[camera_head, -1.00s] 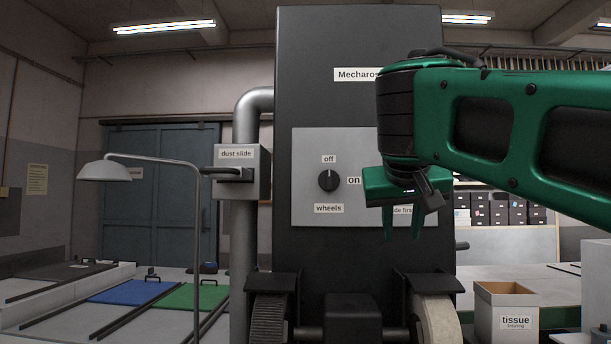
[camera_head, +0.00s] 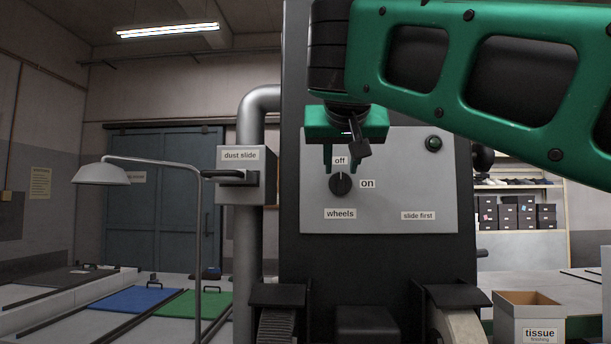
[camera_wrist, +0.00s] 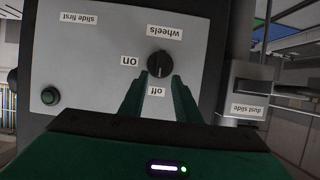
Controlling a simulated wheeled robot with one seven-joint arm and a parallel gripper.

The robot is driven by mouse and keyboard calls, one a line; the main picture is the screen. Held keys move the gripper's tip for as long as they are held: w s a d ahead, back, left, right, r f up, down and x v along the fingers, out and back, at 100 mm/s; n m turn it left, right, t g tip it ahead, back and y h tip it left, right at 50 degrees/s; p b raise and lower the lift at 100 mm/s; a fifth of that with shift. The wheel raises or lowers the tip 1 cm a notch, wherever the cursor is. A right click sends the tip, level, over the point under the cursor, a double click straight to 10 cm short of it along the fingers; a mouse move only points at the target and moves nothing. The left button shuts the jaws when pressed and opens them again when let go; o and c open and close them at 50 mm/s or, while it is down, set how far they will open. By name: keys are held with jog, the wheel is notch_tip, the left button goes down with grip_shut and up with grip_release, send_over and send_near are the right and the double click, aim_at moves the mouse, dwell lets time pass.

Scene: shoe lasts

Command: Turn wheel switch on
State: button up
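The wheel switch is a black round knob (camera_head: 341,184) on the grey panel, with "off" above it, "on" to its right and "wheels" below. Its pale mark seems to point at "off". It also shows in the wrist view (camera_wrist: 159,64). My green gripper (camera_head: 343,168) is open and empty, its two fingers apart on either side of the "off" label, tips just above the knob in the head view. In the wrist view the fingertips (camera_wrist: 160,77) flank the knob's near edge. I cannot tell whether they touch it.
The dust slide box (camera_head: 240,176) with a dark handle is left of the panel, on the pipe. A "slide first" label (camera_head: 418,216) and a round green button or lamp (camera_head: 434,143) are on the panel's right. Wheels (camera_head: 276,325) stand below. A tissue box (camera_head: 529,312) is lower right.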

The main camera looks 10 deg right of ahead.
aim_at(341, 183)
jog(key=shift+x, duration=1.3)
jog(key=shift+c, duration=0.3)
grip_shut()
